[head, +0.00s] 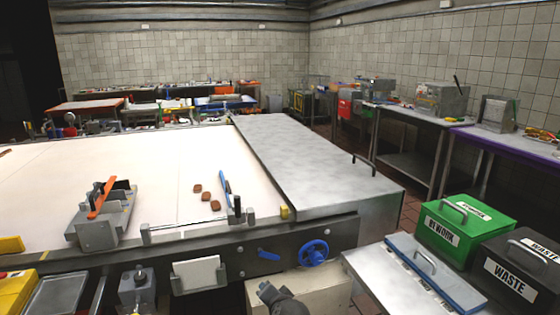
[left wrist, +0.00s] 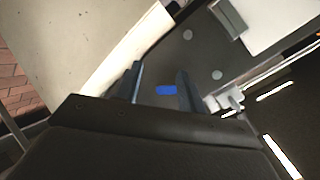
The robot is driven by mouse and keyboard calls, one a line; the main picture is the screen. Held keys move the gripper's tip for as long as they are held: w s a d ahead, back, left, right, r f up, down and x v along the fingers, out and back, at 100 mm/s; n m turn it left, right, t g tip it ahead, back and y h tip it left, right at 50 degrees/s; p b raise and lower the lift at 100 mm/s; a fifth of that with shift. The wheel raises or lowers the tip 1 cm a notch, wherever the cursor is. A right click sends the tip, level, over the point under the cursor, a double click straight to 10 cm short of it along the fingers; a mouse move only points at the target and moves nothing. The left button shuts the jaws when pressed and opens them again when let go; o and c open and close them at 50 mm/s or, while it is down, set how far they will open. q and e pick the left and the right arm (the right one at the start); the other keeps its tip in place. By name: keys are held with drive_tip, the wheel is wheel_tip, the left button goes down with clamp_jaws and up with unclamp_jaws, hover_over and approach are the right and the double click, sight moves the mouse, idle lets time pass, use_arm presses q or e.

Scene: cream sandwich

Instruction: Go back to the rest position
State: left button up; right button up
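My left gripper (left wrist: 158,82) shows in the left wrist view with its two dark fingers apart and nothing visible between them. The left gripper cannot be made out in the head view, and my right gripper does not show in either view. A dark rounded part at the bottom middle of the head view looks like a piece of my own arm. Three small brown biscuits (head: 206,197) lie on the pale work surface (head: 60,180), beside a blue-handled tool (head: 227,188).
A metal device with an orange lever (head: 102,198) stands on the work surface's near left. A blue handwheel (head: 313,253) projects from the front edge. A green REWORK box (head: 465,222) and a black WASTE box (head: 520,265) stand at right. The steel top (head: 300,160) is clear.

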use_arm(q)
drive_tip(key=s+a+f+n+g+h+p, duration=0.1)
drive_tip(key=s+a+f+g+h, duration=0.1)
drive_tip(key=s, duration=1.2)
drive_tip(key=s+a+f+n+g+h+p, duration=0.1)
drive_tip(key=s+a+f+g, duration=0.3)
drive_tip(key=s, duration=0.9)
drive_tip(key=s+a+f+n+g+h+p, duration=0.1)
drive_tip(key=s+a+f, duration=0.4)
drive_tip(key=s, duration=0.9)
wheel_tip(320, 180, down, 3)
drive_tip(key=shift+s+r+n+g+h, duration=0.15)
drive_tip(key=shift+s+n+g+h, duration=0.15)
drive_tip(key=shift+n+g+h, duration=0.8)
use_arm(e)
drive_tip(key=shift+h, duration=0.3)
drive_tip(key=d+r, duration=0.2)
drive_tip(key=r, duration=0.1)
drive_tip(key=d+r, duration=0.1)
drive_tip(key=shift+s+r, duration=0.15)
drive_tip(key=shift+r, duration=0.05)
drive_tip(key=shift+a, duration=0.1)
